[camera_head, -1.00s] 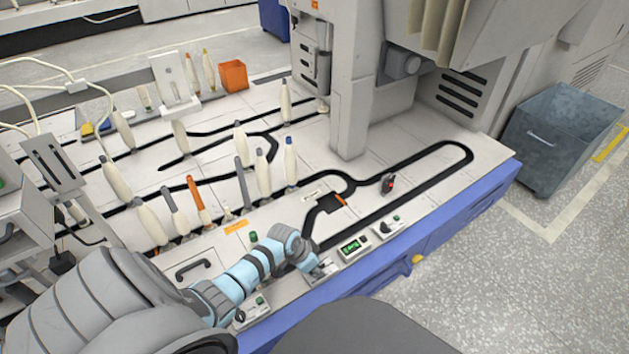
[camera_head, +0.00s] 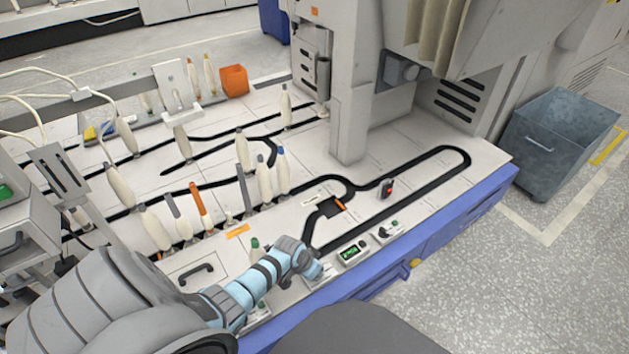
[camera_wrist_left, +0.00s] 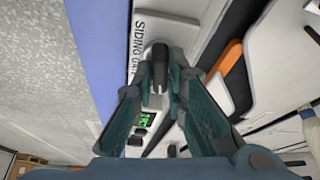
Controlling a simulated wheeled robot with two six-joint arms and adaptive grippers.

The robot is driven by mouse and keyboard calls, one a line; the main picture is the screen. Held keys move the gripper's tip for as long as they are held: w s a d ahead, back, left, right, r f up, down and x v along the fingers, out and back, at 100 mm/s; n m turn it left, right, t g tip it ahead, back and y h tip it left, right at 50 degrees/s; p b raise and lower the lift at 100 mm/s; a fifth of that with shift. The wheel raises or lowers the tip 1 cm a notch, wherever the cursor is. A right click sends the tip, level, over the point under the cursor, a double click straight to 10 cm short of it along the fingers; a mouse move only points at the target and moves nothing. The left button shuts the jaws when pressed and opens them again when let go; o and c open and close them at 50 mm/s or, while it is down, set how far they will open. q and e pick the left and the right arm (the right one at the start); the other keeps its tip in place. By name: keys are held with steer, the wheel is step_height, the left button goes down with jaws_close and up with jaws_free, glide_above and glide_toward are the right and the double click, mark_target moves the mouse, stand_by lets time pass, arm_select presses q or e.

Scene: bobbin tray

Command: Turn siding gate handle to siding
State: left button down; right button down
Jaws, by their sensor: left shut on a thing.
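The siding gate handle (camera_wrist_left: 158,62) is a dark upright grip on a white panel in the left wrist view, beside the printed label "SIDING GAT…" (camera_wrist_left: 133,38). My left gripper (camera_wrist_left: 160,75) is shut on it, with one finger on each side. In the head view my left gripper (camera_head: 312,270) is low over the front edge of the table, and it hides most of the handle. A dark gate piece with an orange bar (camera_head: 340,204) sits on the black track behind it; the orange bar also shows in the wrist view (camera_wrist_left: 234,66). My right gripper is not in view.
A box with a green display (camera_head: 351,252) and a switch box (camera_head: 387,231) stand right of the gripper. Several bobbins (camera_head: 264,176) stand along the black track to the left. The table's right end is mostly clear.

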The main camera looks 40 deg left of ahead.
arm_select(q)
steer(key=n+p, duration=0.1)
steer(key=n+y+p, duration=0.1)
steer(key=n, duration=0.1)
steer(key=shift+d+r+n+p, duration=0.1)
steer(key=shift+r+n+p, duration=0.05)
steer(key=shift+n+p, duration=0.15)
steer(key=shift+n+y, duration=0.6)
steer(key=shift+n, duration=0.3)
steer(key=shift+n+g+y, duration=0.4)
steer(key=shift+n, duration=0.8)
steer(key=shift+n+y, duration=0.3)
steer(key=shift+n, duration=0.6)
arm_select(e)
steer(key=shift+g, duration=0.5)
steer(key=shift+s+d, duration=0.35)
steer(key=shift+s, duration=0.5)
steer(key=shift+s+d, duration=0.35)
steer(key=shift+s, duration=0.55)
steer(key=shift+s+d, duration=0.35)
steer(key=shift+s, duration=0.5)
arm_select(q)
steer(key=c, duration=1.6)
jaws_free()
steer(key=shift+g, duration=0.3)
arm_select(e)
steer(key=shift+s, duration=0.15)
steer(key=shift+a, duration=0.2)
